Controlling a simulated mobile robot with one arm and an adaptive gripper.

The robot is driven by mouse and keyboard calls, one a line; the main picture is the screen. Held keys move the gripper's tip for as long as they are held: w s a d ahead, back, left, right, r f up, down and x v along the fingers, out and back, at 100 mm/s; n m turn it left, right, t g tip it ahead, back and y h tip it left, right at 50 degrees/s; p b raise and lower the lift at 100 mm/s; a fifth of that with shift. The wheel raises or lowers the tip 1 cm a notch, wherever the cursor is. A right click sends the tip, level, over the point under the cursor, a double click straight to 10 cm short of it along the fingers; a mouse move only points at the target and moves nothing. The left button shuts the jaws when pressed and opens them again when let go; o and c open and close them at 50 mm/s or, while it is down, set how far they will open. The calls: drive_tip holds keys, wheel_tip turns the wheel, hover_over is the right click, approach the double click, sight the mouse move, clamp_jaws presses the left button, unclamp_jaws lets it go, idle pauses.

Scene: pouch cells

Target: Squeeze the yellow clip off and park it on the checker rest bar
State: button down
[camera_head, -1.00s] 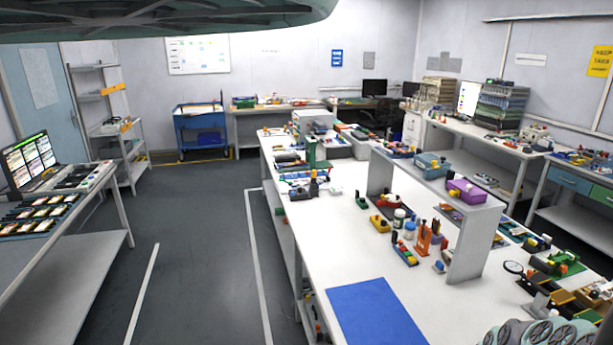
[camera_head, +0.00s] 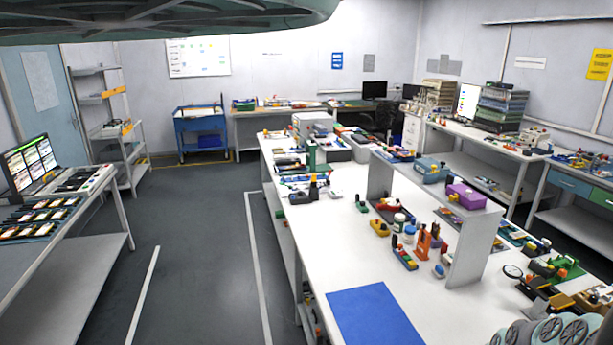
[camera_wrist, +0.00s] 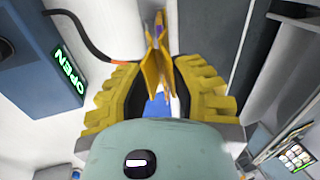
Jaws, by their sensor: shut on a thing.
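My gripper (camera_wrist: 157,80), with yellow ribbed fingers, fills the middle of the wrist view. It is shut on the yellow clip (camera_wrist: 152,67), whose thin plates stand up between the fingers. A blue-grey box with a lit green OPEN display (camera_wrist: 70,72), seemingly the checker, is at the left. I cannot make out its rest bar. The head view does not clearly show the gripper or clip.
A black and orange cable (camera_wrist: 95,45) curves from the box side towards the clip. In the head view, a white bench (camera_head: 290,235) holds many small parts, with a raised shelf (camera_head: 470,235) and a blue mat (camera_head: 375,318). Floor at the left is clear.

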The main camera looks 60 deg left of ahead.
drive_tip(key=shift+s+d+f+n+t+h, duration=0.15)
drive_tip(key=shift+s+d+f+n+t, duration=0.5)
drive_tip(key=shift+d+n, duration=3.15)
drive_tip(key=shift+s+d+f+n+t+h, duration=0.25)
drive_tip(key=shift+s+d+f+n, duration=1.3)
drive_tip(key=shift+d, duration=4.05)
drive_tip(key=shift+s+d+f+n+t+h, duration=0.15)
drive_tip(key=shift+s+d+n+t, duration=0.4)
drive_tip(key=shift+d+n, duration=3.5)
drive_tip(key=shift+d+f+m, duration=0.1)
drive_tip(key=shift+d+m, duration=0.55)
drive_tip(key=shift+m, duration=0.05)
drive_tip(key=shift+f+b, duration=1.15)
drive_tip(key=shift+f, duration=0.1)
drive_tip(key=shift+f, duration=0.15)
drive_tip(key=shift+f+b, duration=0.75)
drive_tip(key=shift+b, duration=0.15)
